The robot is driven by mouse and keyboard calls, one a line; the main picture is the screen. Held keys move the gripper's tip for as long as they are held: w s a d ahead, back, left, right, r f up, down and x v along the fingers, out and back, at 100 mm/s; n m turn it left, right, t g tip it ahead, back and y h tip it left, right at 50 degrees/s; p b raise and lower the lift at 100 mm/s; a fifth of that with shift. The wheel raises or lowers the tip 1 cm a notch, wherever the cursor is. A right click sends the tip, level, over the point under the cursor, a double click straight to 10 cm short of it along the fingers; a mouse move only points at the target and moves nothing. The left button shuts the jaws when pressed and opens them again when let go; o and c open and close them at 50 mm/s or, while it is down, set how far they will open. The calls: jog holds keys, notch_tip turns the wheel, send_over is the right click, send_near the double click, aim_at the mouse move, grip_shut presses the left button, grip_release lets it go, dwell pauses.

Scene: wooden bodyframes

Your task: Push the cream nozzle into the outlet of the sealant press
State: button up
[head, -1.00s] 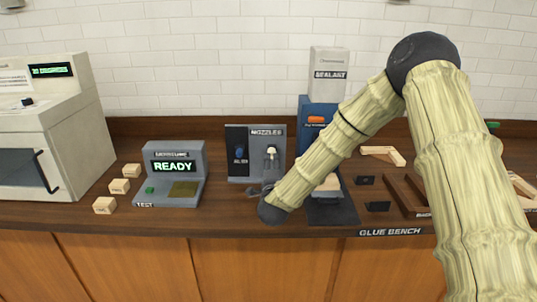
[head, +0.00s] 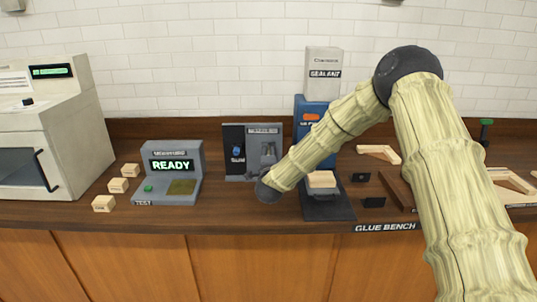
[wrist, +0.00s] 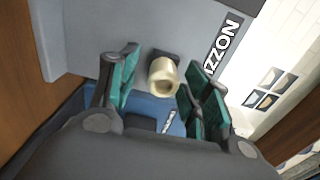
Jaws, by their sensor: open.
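The cream nozzle (wrist: 163,77) sits at the grey NOZZLES rack (wrist: 75,28) in the wrist view, its open end toward the camera. My gripper (wrist: 164,72) is open, with its green-padded fingers on either side of the nozzle. I see gaps between the pads and the nozzle. In the head view the rack (head: 233,166) stands left of the sealant press (head: 301,112), and my gripper covers the nozzle. The press has a blue body, an orange part and a pale SEALANT cartridge (head: 324,73) on top. My arm hides its outlet.
A wooden block (head: 321,180) rests on the press's dark base. A grey READY tester (head: 172,172) and several small wooden blocks (head: 118,185) are at the left, beside a white oven-like machine (head: 52,130). Wooden frame parts (head: 379,153) lie at the right. The front counter strip is mostly clear.

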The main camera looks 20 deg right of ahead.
jog(key=shift+s+r, duration=0.15)
jog(key=shift+c, duration=0.8)
grip_shut()
jog(key=shift+s+a+b, duration=0.2)
jog(key=shift+s+b, duration=0.1)
jog(key=shift+s, duration=0.35)
jog(key=shift+v, duration=1.1)
